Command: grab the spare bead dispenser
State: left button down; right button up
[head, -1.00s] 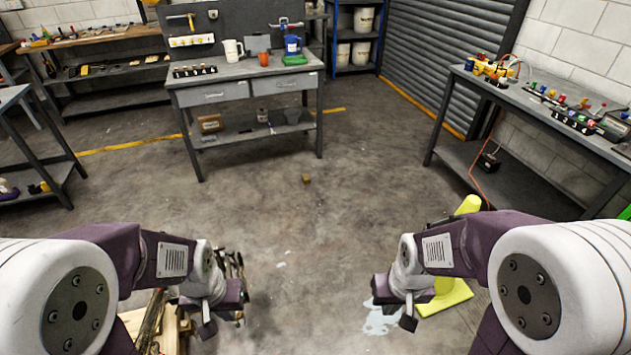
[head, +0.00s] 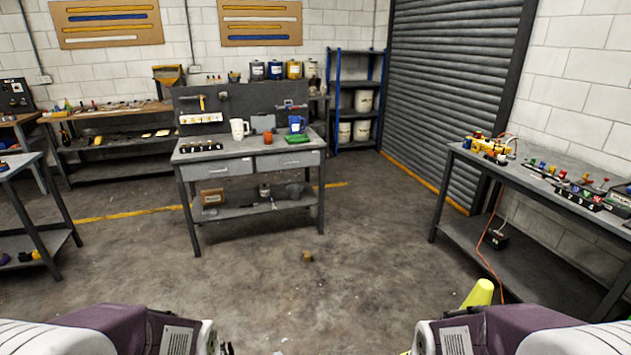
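I cannot tell for sure which thing is the spare bead dispenser. A yellow-brown hopper-like box (head: 169,76) stands at the back wall, behind the pegboard bench. On the grey workbench (head: 240,155) in the middle are a white jug (head: 237,129), a blue container (head: 296,124), a small orange cup (head: 267,137) and a green item (head: 298,139). On its lower shelf are a brown box (head: 212,197) and a small bottle (head: 264,191). Both my arms come in at the bottom edge, far short of the bench. Both grippers are below the picture.
A side bench (head: 560,185) with small coloured parts runs along the right. A small brown block (head: 308,257) lies on otherwise open floor. A blue rack (head: 356,100) with buckets stands at the back.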

aim_at(306, 255)
jog(key=i+u, duration=0.1)
jog(key=i, duration=0.4)
jog(key=i+u, duration=0.15)
jog(key=i, duration=0.35)
jog(key=i+l+u, duration=0.1)
jog(key=i, duration=0.4)
jog(key=i+l+u, duration=0.1)
jog(key=i, duration=0.4)
jog(key=i+l+u, duration=0.15)
jog(key=i, duration=0.35)
jog(key=i+j+z, duration=0.25)
jog(key=i, duration=0.45)
jog(key=i+j+z, duration=0.25)
jog(key=i+j, duration=0.2)
jog(key=i, duration=0.2)
jog(key=i+j+z, duration=0.25)
jog(key=i+j, duration=0.3)
jog(key=i, duration=0.05)
